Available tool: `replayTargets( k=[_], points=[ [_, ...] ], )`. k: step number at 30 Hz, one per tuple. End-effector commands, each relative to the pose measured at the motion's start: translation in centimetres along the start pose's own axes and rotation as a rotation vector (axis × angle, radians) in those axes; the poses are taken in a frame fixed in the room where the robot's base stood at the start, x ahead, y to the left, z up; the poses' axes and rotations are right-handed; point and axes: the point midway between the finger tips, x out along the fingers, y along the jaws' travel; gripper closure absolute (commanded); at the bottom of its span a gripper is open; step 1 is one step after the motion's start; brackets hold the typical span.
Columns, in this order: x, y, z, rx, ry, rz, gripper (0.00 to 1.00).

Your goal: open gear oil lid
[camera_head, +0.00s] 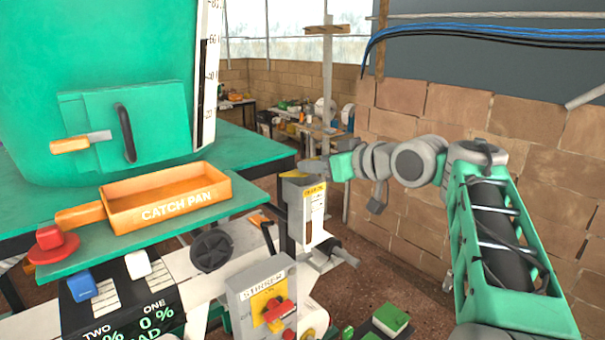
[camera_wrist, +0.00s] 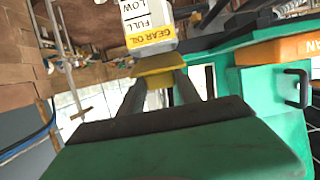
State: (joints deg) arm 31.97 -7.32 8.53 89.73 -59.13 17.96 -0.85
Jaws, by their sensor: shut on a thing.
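The gear oil container (camera_head: 304,215) is a narrow grey box with a yellow and white label on its front, left of my arm. In the wrist view its label (camera_wrist: 150,32) reads GEAR OIL, FULL and LOW. Its yellow lid (camera_head: 294,174) sits at the top; the lid's edge also shows in the wrist view (camera_wrist: 158,65). My gripper (camera_head: 318,169) is at the lid's right side, with its fingertips (camera_wrist: 160,80) shut on the yellow lid. I cannot tell whether the lid is slightly raised.
A grey STIRRER box (camera_head: 262,295) with a red and yellow switch stands in front of the container. An orange catch pan (camera_head: 168,202) rests on the green bench to the left, below a large green tank (camera_head: 95,70). A block wall (camera_head: 480,130) is behind my arm.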

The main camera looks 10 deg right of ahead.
Motion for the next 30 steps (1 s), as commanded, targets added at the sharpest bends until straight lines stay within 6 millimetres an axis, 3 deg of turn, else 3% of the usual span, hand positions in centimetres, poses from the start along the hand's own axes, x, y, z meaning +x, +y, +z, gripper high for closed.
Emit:
replayTargets(
  k=[30],
  points=[
    [0.9, 0.1, -2.6, -0.003, -0.254, -0.001, 0.89]
  ],
)
